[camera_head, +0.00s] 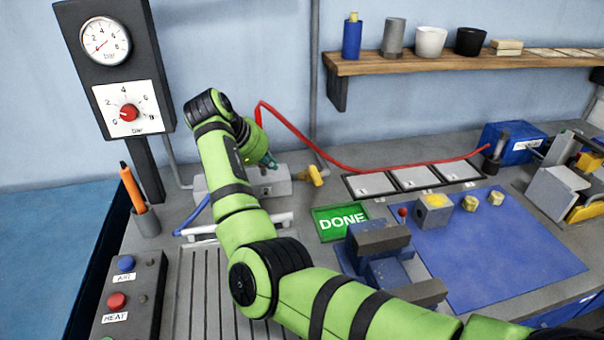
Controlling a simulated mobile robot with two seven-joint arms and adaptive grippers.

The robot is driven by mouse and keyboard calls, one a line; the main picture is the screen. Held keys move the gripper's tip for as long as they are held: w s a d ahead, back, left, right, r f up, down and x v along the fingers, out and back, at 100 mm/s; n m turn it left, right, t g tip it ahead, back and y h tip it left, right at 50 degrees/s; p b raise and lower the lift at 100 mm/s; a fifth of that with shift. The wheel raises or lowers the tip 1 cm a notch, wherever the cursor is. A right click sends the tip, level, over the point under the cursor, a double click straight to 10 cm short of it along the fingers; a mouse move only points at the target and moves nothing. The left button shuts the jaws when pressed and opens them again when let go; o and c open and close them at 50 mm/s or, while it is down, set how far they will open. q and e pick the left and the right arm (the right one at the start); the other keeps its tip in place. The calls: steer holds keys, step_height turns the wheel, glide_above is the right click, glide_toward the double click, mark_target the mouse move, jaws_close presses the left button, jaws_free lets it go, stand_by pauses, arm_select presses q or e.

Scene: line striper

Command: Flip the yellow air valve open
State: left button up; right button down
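The yellow air valve (316,176) is a small yellow handle at the right end of a light grey block (278,185) at the back of the bench. My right arm reaches in from the lower right and bends over the bench. My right gripper (268,160) points down at the grey block, a little left of the yellow valve and apart from it in the picture. Its fingers are small and dark here, so I cannot tell whether they are open or shut. My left gripper is not in view.
A red hose (340,160) arches behind the valve. A green DONE pad (340,221), a blue vise (378,255) and a blue mat (490,255) lie to the right. A gauge panel (115,70) and a button box (130,295) stand left. A shelf (440,64) hangs behind.

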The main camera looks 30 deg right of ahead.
mark_target(314, 172)
steer(key=p+x, duration=0.2)
steer(key=x, duration=0.7)
steer(key=shift+d+f+p, duration=0.2)
steer(key=shift+d+p, duration=0.1)
steer(key=shift+d, duration=0.05)
steer(key=shift+s+d+p, duration=0.25)
steer(key=shift+d+p, duration=0.5)
steer(key=shift+d, duration=0.4)
steer(key=shift+s+d, duration=0.25)
steer(key=shift+d, duration=0.35)
